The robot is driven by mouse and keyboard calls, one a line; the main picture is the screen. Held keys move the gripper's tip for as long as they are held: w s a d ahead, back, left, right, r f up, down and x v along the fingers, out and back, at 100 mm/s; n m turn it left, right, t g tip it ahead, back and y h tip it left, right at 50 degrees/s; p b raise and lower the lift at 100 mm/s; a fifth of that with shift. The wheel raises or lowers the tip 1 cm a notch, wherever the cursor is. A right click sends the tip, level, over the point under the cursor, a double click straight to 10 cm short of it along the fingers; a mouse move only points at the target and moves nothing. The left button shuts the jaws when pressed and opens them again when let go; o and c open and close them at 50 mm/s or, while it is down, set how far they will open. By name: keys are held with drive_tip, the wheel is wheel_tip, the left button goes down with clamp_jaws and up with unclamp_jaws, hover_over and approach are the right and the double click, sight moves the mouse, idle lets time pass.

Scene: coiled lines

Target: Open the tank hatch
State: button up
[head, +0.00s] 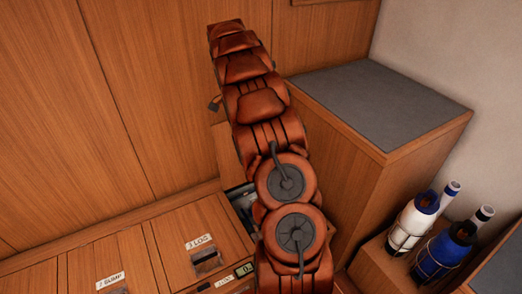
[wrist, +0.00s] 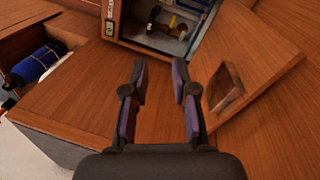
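In the wrist view my gripper (wrist: 159,66) is open, with nothing between its fingers. Beyond its fingertips is an open compartment (wrist: 118,42) with dark and yellow parts (wrist: 178,22) inside. A wooden hatch lid (wrist: 262,48) with a finger recess (wrist: 226,88) stands tilted open at its right, apart from the fingers. In the head view my arm hides most of this compartment (head: 241,200) and my gripper. No label reading tank is legible, so I cannot confirm which hatch this is.
Closed wooden lids labelled "3 LOG" (head: 198,242) and seemingly "2 SUMP" (head: 110,281) lie at the left in the head view. A grey-topped wooden cabinet (head: 385,105) stands right of my arm. A white bottle (head: 410,222) and a blue bottle (head: 440,250) stand in a rack.

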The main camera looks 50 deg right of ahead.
drive_tip(key=w+d+f+m+b, duration=0.15)
drive_tip(key=d+f+m, duration=0.25)
drive_tip(key=d+f, duration=0.6)
wheel_tip(320, 180, down, 7)
drive_tip(key=p, duration=0.1)
drive_tip(key=shift+s+a+f+t+y, duration=0.2)
drive_tip(key=shift+s+t+y, duration=0.1)
drive_tip(key=shift+s+y, duration=0.1)
clamp_jaws()
idle(0.4)
unclamp_jaws()
